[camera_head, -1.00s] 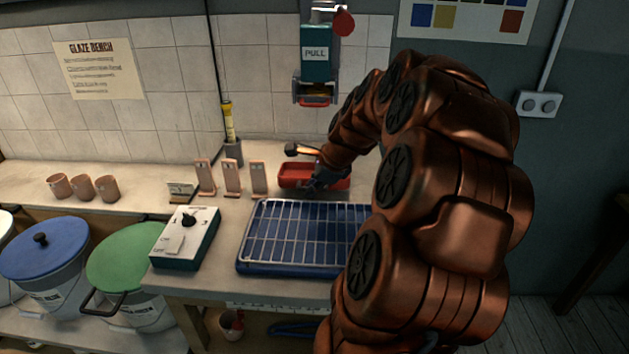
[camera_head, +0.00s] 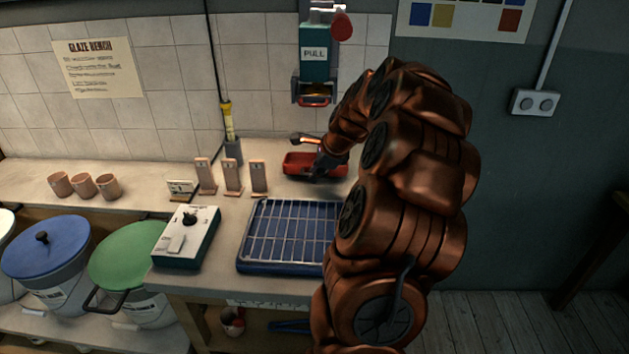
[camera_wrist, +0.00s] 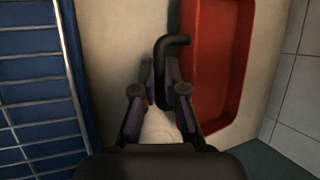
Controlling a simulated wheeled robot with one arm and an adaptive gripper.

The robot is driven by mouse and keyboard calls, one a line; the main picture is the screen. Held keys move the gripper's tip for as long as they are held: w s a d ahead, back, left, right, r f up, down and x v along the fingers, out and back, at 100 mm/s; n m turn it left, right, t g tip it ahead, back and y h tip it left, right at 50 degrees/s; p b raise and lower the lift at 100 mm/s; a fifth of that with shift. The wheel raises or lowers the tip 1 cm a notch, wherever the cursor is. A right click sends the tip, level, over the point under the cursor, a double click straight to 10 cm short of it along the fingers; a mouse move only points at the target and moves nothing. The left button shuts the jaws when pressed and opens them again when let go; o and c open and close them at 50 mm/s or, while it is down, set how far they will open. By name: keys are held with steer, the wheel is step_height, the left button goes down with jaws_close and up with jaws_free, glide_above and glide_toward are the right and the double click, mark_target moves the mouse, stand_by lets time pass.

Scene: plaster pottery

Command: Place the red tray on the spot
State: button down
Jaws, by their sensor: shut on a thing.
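The red tray (camera_head: 298,160) is at the back of the bench, below the dispenser marked PULL, with a shadow on the bench under it. In the wrist view the tray (camera_wrist: 222,75) is at the right, and the part of its inside that shows is empty. A dark hooked handle (camera_wrist: 172,42) runs along its near side. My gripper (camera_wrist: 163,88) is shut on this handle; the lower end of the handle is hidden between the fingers. In the head view my gripper (camera_head: 320,165) is at the tray's front right. I cannot make out a marked spot.
A blue tray with a wire rack (camera_head: 285,235) lies in front of the red tray. The dispenser (camera_head: 315,65) hangs on the wall above. Several upright tiles (camera_head: 231,177) and a switch box (camera_head: 187,237) stand to the left. My arm hides the bench's right side.

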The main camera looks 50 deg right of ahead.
steer(key=shift+f, duration=1.3)
steer(key=c, duration=1.5)
jaws_free()
steer(key=shift+s+r, duration=0.1)
steer(key=b+v, duration=0.1)
steer(key=v, duration=1)
steer(key=shift+s+r, duration=0.2)
steer(key=shift+r, duration=0.15)
